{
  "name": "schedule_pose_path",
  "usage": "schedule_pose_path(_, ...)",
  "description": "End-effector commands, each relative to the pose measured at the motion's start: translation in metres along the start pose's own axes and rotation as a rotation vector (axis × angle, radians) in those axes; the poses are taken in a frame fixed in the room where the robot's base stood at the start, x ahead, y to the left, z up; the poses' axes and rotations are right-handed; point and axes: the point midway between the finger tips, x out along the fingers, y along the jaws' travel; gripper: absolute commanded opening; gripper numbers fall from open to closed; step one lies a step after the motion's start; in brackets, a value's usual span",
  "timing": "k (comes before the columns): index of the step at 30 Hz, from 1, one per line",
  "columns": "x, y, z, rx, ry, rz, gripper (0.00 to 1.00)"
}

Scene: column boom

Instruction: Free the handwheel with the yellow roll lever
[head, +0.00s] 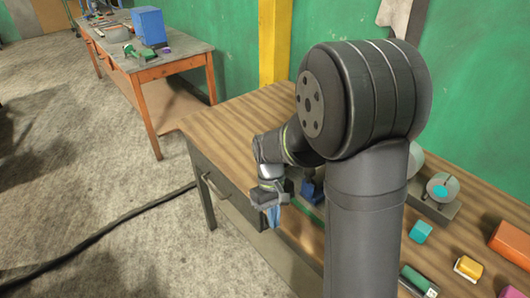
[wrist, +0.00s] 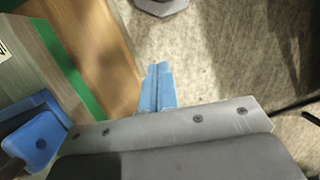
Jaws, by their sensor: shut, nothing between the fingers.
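My gripper (head: 273,217) hangs low over the near edge of the wooden bench, its light-blue fingers pointing down. In the wrist view the blue fingers (wrist: 157,88) are together with nothing between them. No handwheel with a yellow lever can be made out for certain. A round grey piece with a teal centre (head: 440,188) stands on a grey base on the bench, right of my arm. A small yellow block (head: 468,268) lies nearer on the bench; I cannot tell whether it is a lever. My arm hides much of the bench middle.
The bench (head: 226,127) also carries a teal block (head: 420,231), an orange box (head: 511,243) and a green item (head: 418,281). A dark blue part (head: 311,190) is beside my gripper and partly hidden. The bench's far left end is bare. A cable (head: 110,228) crosses the floor.

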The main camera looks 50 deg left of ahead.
Motion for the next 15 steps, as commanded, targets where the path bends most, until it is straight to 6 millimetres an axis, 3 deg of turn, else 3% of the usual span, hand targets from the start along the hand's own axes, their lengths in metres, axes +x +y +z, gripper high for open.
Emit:
schedule_pose_path(9,-0.035,-0.029,-0.065,-0.666,-0.087,0.455,0.0)
schedule_pose_path(15,-0.063,-0.035,-0.106,-0.948,-0.237,0.739,0.0)
